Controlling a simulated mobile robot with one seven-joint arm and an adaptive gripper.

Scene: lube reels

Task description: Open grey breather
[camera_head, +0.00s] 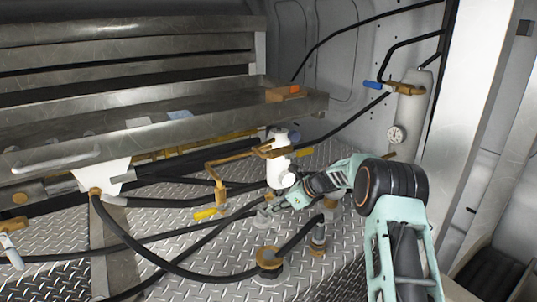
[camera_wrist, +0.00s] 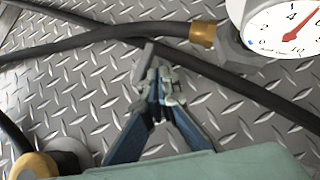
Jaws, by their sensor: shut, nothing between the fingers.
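I cannot tell for certain which part is the grey breather. A small fitting (camera_head: 317,240) with brass and grey parts stands on the tread-plate floor, right of a hose fitting with a brass collar (camera_head: 268,257). In the wrist view my gripper (camera_wrist: 157,75) shows blue fingers with grey tips brought together. They are shut and I see nothing held between them. A brass-coloured round part (camera_wrist: 35,165) shows at the lower left of the wrist view.
A white dial gauge (camera_wrist: 290,28) with a red needle is close by at the wrist view's upper right. Black hoses (camera_wrist: 95,40) cross the floor around my gripper. A metal shelf (camera_head: 130,135) fills the left. Another canister (camera_head: 408,120) with a gauge stands at the back right.

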